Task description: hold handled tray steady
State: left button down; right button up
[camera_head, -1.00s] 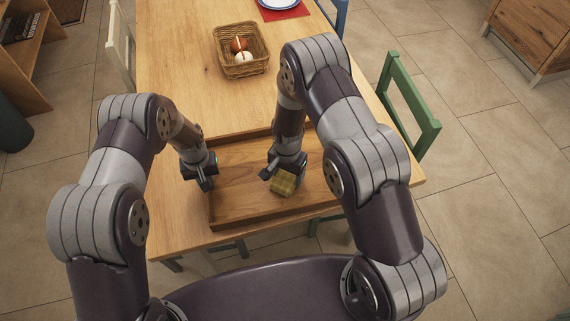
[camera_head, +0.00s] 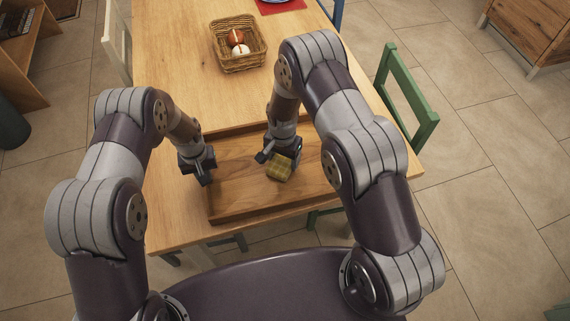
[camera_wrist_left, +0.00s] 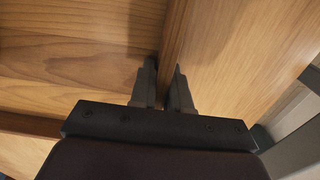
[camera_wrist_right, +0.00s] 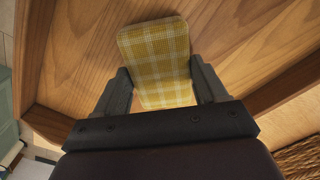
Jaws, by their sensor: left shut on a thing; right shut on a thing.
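The wooden tray (camera_head: 232,207) lies near the front edge of the table. My left gripper (camera_head: 207,178) is at the tray's left side, and in the left wrist view my left gripper (camera_wrist_left: 164,88) is shut on the tray's thin upright wall (camera_wrist_left: 174,40). My right gripper (camera_head: 274,162) is low over the tray. It is shut on a yellow checked block (camera_head: 279,171), which shows between its fingers in the right wrist view (camera_wrist_right: 158,58). I cannot tell whether the block touches the tray floor. My right arm hides part of the tray's right side.
A wicker basket (camera_head: 247,63) holding a red-brown item and a white item stands farther back on the table (camera_head: 180,70). A red mat (camera_head: 283,6) is at the far edge of view. A green chair (camera_head: 407,95) stands at the right. The tabletop between basket and tray is clear.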

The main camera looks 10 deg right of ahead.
jog(key=shift+w, duration=3.8)
jog(key=shift+w+r, duration=0.15)
notch_tip(320, 180, up, 8)
pick_arm(q)
jog(key=c, duration=1)
grip_release()
